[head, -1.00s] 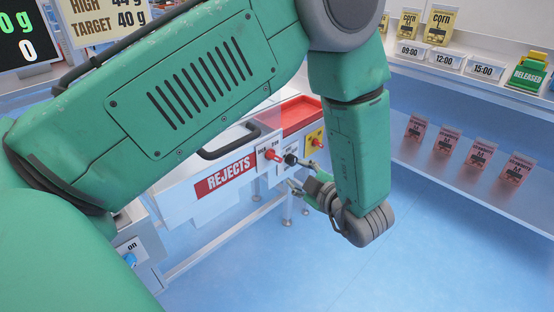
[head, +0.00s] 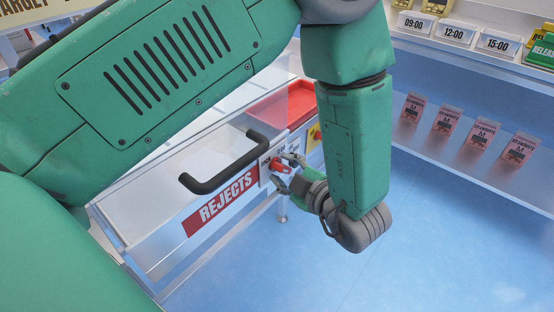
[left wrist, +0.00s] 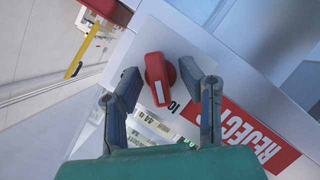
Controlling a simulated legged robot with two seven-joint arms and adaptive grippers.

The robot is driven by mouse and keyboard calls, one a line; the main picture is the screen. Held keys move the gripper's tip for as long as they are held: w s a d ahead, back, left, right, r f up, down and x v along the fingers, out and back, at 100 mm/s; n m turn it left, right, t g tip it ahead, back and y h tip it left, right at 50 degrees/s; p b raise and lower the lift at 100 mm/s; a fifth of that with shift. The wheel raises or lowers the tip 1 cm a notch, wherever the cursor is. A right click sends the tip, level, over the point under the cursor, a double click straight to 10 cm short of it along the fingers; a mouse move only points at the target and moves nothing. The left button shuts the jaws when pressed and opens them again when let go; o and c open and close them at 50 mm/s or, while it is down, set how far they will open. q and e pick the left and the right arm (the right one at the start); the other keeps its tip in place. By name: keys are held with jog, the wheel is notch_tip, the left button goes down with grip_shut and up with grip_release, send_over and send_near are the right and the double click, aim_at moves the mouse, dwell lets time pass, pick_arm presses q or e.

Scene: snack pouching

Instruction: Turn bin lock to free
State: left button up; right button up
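The bin lock is a red knob (head: 280,165) with a white stripe, on the light front panel beside the REJECTS label (head: 228,200). It also shows in the left wrist view (left wrist: 158,76), its stripe running nearly up and down in that picture. My left gripper (head: 291,168) is at the panel. In the left wrist view my left gripper (left wrist: 171,82) is open, one finger on each side of the knob, with visible gaps; I cannot tell whether either finger touches it. The lettering around the knob is partly hidden by the fingers. My right gripper is not in view.
The bin's dark handle (head: 225,165) arches out left of the knob. A red tray (head: 283,105) lies behind the panel. A shelf at right holds several strawberry pouches (head: 447,117) under time labels (head: 453,34). Blue floor in front is clear.

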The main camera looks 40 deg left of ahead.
pick_arm(q)
jog(key=shift+a, duration=0.1)
jog(key=shift+d, duration=0.25)
grip_shut()
jog(key=shift+a, duration=0.1)
jog(key=shift+r, duration=0.1)
